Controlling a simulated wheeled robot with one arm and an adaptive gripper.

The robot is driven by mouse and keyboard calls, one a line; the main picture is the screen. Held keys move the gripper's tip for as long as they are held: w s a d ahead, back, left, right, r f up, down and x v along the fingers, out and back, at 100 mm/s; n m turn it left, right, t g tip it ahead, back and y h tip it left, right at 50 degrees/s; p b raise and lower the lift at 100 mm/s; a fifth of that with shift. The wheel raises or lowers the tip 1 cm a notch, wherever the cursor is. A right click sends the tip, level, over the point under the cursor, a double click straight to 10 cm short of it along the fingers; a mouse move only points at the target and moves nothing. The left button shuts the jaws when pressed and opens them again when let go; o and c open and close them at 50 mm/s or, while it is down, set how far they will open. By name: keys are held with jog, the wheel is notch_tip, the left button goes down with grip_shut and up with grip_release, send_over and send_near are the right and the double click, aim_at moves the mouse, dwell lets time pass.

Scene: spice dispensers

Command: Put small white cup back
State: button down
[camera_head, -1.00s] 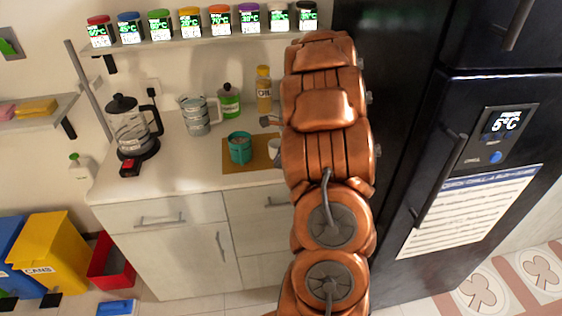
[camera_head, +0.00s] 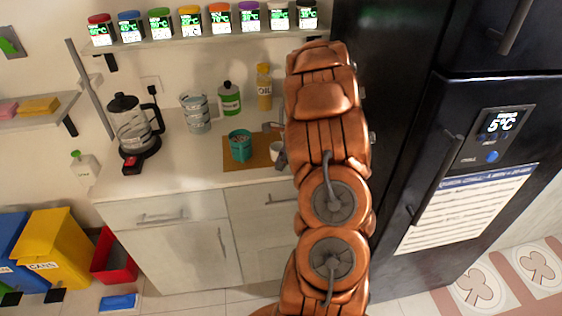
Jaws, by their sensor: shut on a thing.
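The small white cup (camera_head: 279,155) shows beside my arm, over the right part of the brown mat (camera_head: 264,147). My arm hides much of it. A grey part of my gripper (camera_head: 270,127) shows just above the cup at the arm's left edge. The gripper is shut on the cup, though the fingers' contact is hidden. I cannot tell whether the cup touches the mat. A teal cup (camera_head: 240,146) stands on the mat, left of the white cup and apart from it.
A French press (camera_head: 130,125), a clear measuring cup (camera_head: 195,114), a green bottle (camera_head: 229,99) and an oil bottle (camera_head: 264,88) stand on the white counter (camera_head: 190,175). A spice shelf (camera_head: 225,34) runs above. The dark fridge (camera_head: 420,120) stands right of my arm.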

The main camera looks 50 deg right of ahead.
jog(key=c, duration=1.2)
grip_release()
jog(key=shift+f, duration=0.1)
jog(key=b+v, duration=0.3)
jog(key=v, duration=0.9)
jog(key=s+a+r+n+g, duration=0.2)
jog(key=a+n, duration=0.4)
jog(key=a, duration=0.7)
jog(key=s+a+r+n+g, duration=0.15)
jog(key=a+n, duration=0.35)
jog(key=a, duration=0.7)
jog(key=s+a+f+n+h, duration=0.1)
jog(key=s+a+n, duration=0.6)
jog(key=s, duration=0.2)
jog(key=s+a+f+n+g+h, duration=0.1)
jog(key=s+a+f+n+h, duration=0.1)
jog(key=s+a+n, duration=0.5)
jog(key=shift+s+n, duration=0.8)
jog(key=shift+s, duration=0.7)
